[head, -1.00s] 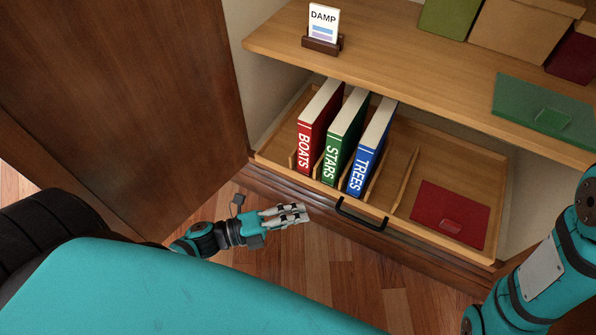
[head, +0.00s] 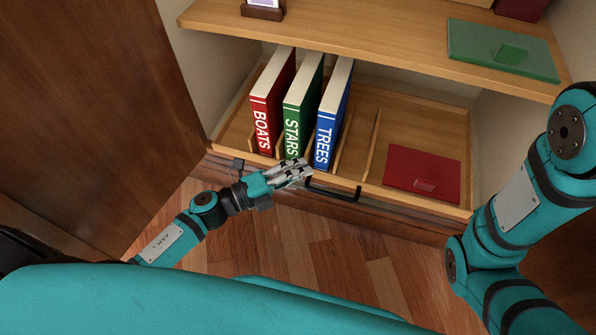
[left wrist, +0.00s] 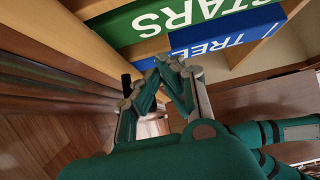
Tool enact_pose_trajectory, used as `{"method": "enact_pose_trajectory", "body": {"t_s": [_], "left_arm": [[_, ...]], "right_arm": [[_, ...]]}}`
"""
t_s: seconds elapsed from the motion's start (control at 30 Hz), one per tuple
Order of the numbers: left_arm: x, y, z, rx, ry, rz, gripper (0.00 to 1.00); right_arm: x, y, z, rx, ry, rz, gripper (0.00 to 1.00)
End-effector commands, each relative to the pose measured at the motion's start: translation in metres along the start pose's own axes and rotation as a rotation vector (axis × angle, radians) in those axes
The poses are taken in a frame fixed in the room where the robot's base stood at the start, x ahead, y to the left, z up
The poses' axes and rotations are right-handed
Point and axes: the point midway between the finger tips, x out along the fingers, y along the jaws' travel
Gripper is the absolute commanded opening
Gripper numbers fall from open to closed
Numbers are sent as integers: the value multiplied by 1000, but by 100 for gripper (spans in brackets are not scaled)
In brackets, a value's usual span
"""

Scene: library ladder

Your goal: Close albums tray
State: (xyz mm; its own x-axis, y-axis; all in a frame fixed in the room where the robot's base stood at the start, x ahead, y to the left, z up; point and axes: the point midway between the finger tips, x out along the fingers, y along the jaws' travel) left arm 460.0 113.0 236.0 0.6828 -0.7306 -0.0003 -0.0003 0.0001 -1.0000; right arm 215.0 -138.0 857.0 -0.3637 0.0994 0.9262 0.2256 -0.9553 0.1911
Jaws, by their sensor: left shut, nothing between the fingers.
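The albums tray (head: 436,202) is a wooden pull-out tray low in the cabinet, pulled out from under the shelf. It holds a red BOATS album (head: 270,105), a green STARS album (head: 303,105) and a blue TREES album (head: 334,112), all upright. A dark handle (head: 333,192) is on its front. My left gripper (head: 307,169) is shut and empty, at the tray's front just left of the handle. Whether it touches the front I cannot tell. In the left wrist view the fingers (left wrist: 172,66) point at the STARS (left wrist: 185,18) and TREES (left wrist: 225,40) spines. My right gripper is out of frame.
A red flat folder (head: 423,172) lies in the tray's right part, past thin dividers. A green folder (head: 503,50) lies on the shelf (head: 390,48) above. A brown cabinet door (head: 90,110) stands open at left. Wooden floor (head: 290,250) is clear in front.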

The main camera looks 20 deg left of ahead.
Motion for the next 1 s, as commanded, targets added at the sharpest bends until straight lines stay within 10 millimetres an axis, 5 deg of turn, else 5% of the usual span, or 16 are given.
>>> {"method": "enact_pose_trajectory", "body": {"t_s": [0.17, 0.5, 1.0], "left_arm": [[11, -2, 11, 2, -1, -1, 0], [64, 0, 65, 3, -1, -2, 0], [71, 1, 75, 1, -10, 3, 0]], "right_arm": [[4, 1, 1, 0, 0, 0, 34], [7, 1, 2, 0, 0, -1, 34], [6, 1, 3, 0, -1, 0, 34]]}}
